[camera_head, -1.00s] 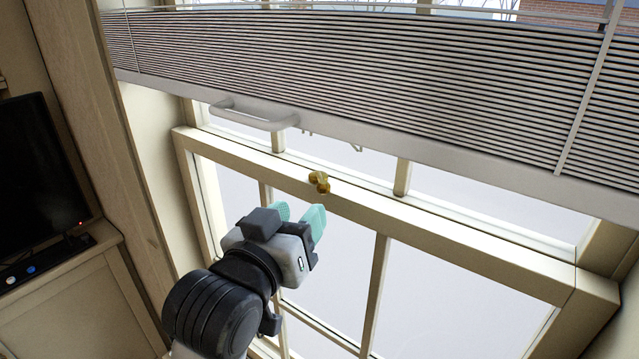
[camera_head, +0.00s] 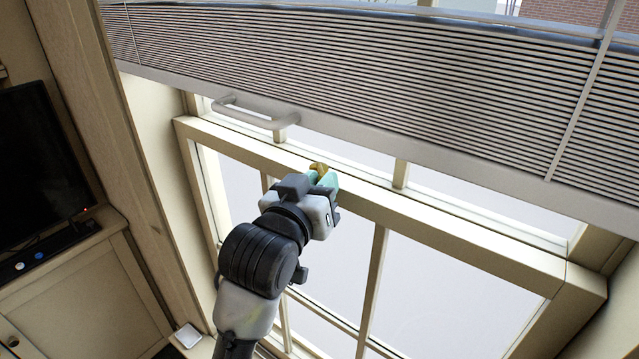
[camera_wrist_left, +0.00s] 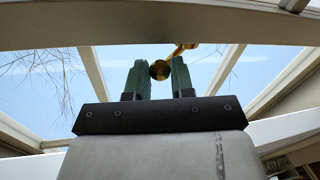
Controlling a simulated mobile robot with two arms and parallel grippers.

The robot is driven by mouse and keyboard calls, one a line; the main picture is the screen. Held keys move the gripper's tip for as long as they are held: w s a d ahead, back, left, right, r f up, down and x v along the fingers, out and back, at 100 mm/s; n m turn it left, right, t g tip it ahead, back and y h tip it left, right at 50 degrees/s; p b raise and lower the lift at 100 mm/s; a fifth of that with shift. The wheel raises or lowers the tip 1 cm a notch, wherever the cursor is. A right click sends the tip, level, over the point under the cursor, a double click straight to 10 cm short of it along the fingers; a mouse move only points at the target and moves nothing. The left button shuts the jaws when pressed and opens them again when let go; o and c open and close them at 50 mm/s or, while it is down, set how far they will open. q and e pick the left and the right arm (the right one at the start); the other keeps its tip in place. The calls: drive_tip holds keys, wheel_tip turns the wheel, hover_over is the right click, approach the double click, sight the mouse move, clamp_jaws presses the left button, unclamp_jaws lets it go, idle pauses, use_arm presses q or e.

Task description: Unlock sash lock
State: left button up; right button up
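The brass sash lock (camera_head: 318,167) sits on top of the window's meeting rail (camera_head: 400,205). It is partly hidden behind my left gripper in the head view. My left gripper (camera_head: 324,179), with teal fingers, is at the lock. In the left wrist view, the fingers of the left gripper (camera_wrist_left: 159,78) are apart, and the lock's round brass knob (camera_wrist_left: 160,70) shows between them, nearer the left finger. A gap shows on the right side of the knob. A brass arm runs from the knob up to the right. My right gripper is not in view.
A dark screen (camera_head: 40,165) stands on a cabinet (camera_head: 85,285) at the left. Window bars and glass lie below the rail.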

use_arm(q)
clamp_jaws()
drive_tip(key=shift+a, duration=0.1)
drive_tip(key=shift+w+a+m+g+h+b, duration=1)
drive_tip(key=shift+m+g+h+b, duration=1)
drive_tip(key=shift+g, duration=1.2)
drive_tip(key=shift+w+a+m+g+h+b, duration=0.65)
drive_tip(key=shift+a+m+g+h+b, duration=0.65)
drive_tip(key=shift+m+g+b, duration=1.45)
drive_tip(key=shift+w+a+m+g+h+b, duration=0.95)
drive_tip(key=shift+m+g+h+b, duration=0.85)
drive_tip(key=shift+m+g, duration=1.35)
drive_tip(key=shift+a+f+n+g, duration=0.1)
drive_tip(key=shift+n+g, duration=0.2)
drive_tip(key=shift+g, duration=0.5)
